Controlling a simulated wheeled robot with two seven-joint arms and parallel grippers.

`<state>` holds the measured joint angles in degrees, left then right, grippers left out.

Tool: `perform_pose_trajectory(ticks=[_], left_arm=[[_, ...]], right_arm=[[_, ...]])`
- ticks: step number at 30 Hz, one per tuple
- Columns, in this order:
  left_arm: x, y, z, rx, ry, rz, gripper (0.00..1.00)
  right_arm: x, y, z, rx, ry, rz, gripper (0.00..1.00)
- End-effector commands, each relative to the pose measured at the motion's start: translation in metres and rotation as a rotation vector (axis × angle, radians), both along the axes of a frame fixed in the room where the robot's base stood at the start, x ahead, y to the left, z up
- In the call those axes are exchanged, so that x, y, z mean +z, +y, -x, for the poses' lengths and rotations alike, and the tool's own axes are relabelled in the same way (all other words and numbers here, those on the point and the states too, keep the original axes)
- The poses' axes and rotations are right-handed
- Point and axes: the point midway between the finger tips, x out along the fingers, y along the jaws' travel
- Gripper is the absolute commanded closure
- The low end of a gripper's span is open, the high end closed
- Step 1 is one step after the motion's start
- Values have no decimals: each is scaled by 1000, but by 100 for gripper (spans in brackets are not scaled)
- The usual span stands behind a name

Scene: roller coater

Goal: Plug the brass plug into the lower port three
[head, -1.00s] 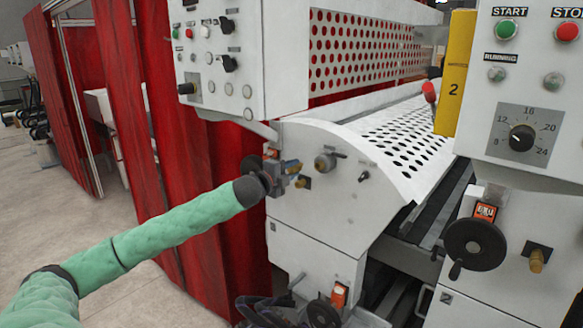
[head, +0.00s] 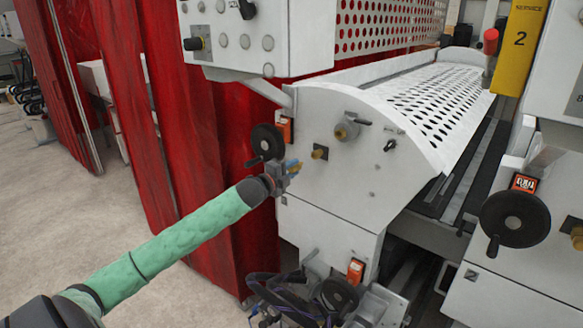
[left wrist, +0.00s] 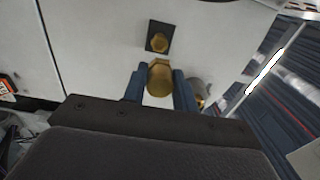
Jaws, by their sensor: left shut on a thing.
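My left gripper (head: 288,174) is shut on the brass plug (head: 296,168) in front of the white side panel (head: 330,190). In the left wrist view the plug (left wrist: 160,78) sits between the dark blue fingers. A brass port on a black square plate (head: 320,152) is on the panel, up and right of the gripper. In the left wrist view this port (left wrist: 159,40) shows just beyond the plug, with a gap in the picture between them. No port number is readable. My right gripper is not in view.
A black handwheel (head: 267,141) with an orange counter is just above the gripper. A valve-like fitting (head: 346,131) is right of the port. Another brass port (head: 577,238) is at the right edge. Red curtains (head: 215,180) hang behind my arm.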

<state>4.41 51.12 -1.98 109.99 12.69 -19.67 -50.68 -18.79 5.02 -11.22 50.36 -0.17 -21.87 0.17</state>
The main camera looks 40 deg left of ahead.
Motion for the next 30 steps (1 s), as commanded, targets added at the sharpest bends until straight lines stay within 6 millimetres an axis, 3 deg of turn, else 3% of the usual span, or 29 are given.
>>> perform_pose_trajectory(ticks=[8,30], left_arm=[[1,0,0,0,1,0,100],[1,-4,-53,0,-1,1,100]], right_arm=[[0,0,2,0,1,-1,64],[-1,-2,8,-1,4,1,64]])
